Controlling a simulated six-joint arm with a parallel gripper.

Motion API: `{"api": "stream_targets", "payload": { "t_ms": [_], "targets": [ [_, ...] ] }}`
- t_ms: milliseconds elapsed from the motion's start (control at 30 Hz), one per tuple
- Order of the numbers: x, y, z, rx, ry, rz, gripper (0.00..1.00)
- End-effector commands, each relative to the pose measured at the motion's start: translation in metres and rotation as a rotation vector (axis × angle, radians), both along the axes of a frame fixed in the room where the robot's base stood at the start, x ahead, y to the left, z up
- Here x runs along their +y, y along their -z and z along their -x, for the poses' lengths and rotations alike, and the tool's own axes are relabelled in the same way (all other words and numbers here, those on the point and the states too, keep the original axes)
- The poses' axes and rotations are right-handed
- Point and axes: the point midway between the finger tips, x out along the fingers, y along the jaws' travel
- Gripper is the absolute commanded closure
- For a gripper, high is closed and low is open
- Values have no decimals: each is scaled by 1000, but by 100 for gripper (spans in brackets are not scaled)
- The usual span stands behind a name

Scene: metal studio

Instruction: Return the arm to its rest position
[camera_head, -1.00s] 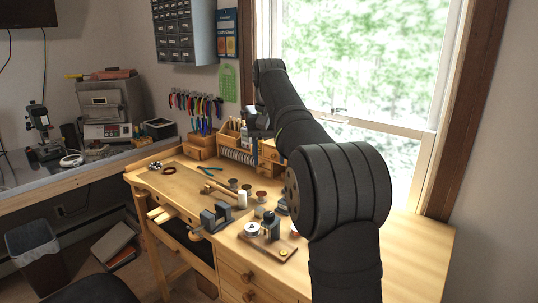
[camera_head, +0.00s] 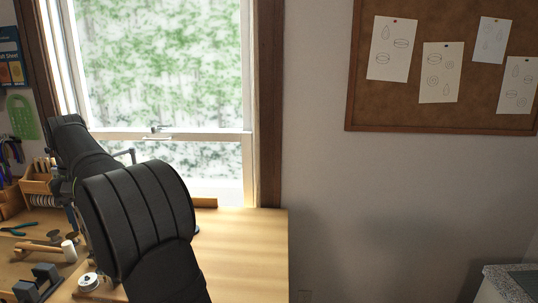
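My black arm (camera_head: 138,215) rises from the lower left of the head view and reaches over the wooden workbench (camera_head: 245,245) toward the window. Its elbow bends near the bench's back left. My gripper is not clearly visible; the far end of the arm is hidden behind its own links. I cannot tell whether it holds anything.
On the bench at left lie a mallet (camera_head: 45,248), a dark metal vise or block (camera_head: 38,283) and a round white-topped item (camera_head: 89,282). The bench's right part is bare. A corkboard (camera_head: 430,112) hangs on the wall; a speckled counter (camera_head: 512,281) stands lower right.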

Motion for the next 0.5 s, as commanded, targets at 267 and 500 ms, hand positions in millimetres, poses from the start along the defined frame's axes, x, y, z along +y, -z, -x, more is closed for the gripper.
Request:
{"api": "stream_targets", "payload": {
  "t_ms": [267,500],
  "targets": [
    [-1,57,0,3,0,3,48],
    [0,96,0,3,0,3,48]
  ]
}}
